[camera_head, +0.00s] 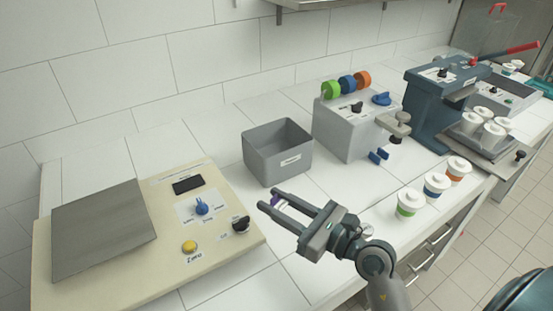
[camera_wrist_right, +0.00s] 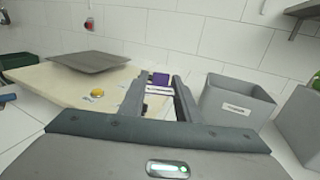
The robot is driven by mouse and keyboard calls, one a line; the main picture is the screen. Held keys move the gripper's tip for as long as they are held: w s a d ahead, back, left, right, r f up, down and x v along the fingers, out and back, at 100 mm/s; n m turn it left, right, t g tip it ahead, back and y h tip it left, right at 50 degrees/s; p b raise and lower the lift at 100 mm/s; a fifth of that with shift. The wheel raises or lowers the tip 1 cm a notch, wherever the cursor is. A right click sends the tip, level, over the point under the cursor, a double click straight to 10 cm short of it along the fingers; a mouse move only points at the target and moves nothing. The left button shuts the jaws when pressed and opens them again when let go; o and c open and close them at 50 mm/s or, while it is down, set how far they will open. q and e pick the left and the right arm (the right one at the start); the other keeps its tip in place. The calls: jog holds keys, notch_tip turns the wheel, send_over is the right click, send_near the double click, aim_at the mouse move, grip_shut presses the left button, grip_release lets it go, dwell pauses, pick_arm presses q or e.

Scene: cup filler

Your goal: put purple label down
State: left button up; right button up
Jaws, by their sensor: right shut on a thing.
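My right gripper (camera_head: 268,200) is shut on the purple label (camera_head: 276,201), a small purple and white piece mostly hidden between the fingers. The label also shows in the right wrist view (camera_wrist_right: 160,79), its purple part at the fingertips and a white part nearer the palm. The gripper is over the white counter, in front of the grey bin and to the right of the scale. Whether the label touches the counter I cannot tell. My left gripper is out of view.
The cream scale (camera_head: 160,260) with a metal plate is on the left. A grey open bin (camera_head: 278,158) stands behind the gripper. A grey machine (camera_head: 345,135) with coloured rings is further right. Lidded cups (camera_head: 410,203) with green, blue and orange bands stand near the counter's front edge.

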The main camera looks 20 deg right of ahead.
jog(key=w+d+r+m+t+h+p, duration=0.1)
jog(key=w+d+r+m+h, duration=0.1)
jog(key=w+d, duration=1)
jog(key=w+d+r+m+t+h, duration=0.1)
jog(key=w+d+r+h, duration=0.3)
jog(key=w+d, duration=0.9)
jog(key=shift+d+r+m+p, duration=0.4)
jog(key=shift+r+m, duration=0.2)
jog(key=shift+r, duration=0.25)
jog(key=shift+w, duration=0.1)
jog(key=a+f+p, duration=0.2)
jog(key=a+f, duration=0.1)
jog(key=a, duration=0.2)
jog(key=s+a+f+p, duration=0.1)
jog(key=a+f+p, duration=0.1)
jog(key=a+f, duration=0.2)
jog(key=a, duration=0.2)
jog(key=shift+a, duration=0.3)
